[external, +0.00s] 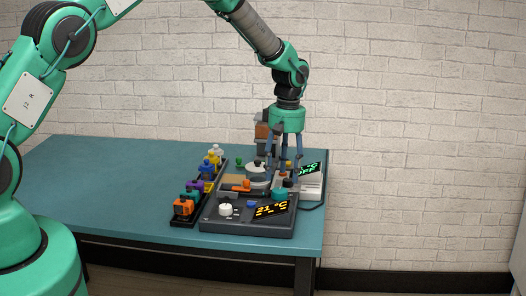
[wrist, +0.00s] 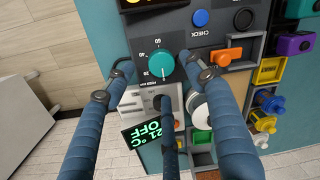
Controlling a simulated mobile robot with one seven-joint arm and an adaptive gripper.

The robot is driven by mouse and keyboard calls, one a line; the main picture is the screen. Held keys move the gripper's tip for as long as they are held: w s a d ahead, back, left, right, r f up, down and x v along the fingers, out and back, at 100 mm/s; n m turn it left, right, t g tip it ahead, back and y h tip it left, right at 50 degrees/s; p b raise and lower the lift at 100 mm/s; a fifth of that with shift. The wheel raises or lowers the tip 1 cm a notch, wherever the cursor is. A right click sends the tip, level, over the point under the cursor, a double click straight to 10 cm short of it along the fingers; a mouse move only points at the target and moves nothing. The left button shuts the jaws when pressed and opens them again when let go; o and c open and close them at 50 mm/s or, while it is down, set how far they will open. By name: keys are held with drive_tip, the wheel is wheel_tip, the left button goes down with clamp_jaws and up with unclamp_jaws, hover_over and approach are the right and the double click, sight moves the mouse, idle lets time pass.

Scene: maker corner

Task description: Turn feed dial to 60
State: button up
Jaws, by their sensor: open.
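The feed dial (wrist: 161,64) is a round teal knob on a dark panel in the wrist view. The marks 20, 40 and 60 run around its left and upper side. Its white pointer line points down in the picture, away from 60. In the external view the dial (external: 280,194) shows at the right of the dark panel. My gripper (wrist: 159,78) is open, its blue fingers spread around the dial's sides with nothing held. In the external view my gripper (external: 284,180) points down over the panel, close to the dial; contact cannot be told.
The dark panel (external: 250,228) also carries a white knob (external: 226,209), an orange display (external: 271,208) and an orange slider (wrist: 227,54). A rack of coloured items (external: 184,208) lies left. The table's left side is clear.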

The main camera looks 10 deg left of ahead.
sight(280, 190)
drive_tip(key=shift+s+a+f+b, duration=0.1)
drive_tip(key=shift+f+b, duration=0.05)
drive_tip(key=shift+f, duration=1.25)
drive_tip(key=shift+a+f+b, duration=0.1)
drive_tip(key=shift+f+b, duration=0.05)
drive_tip(key=shift+f, duration=1.2)
drive_tip(key=c, duration=1.1)
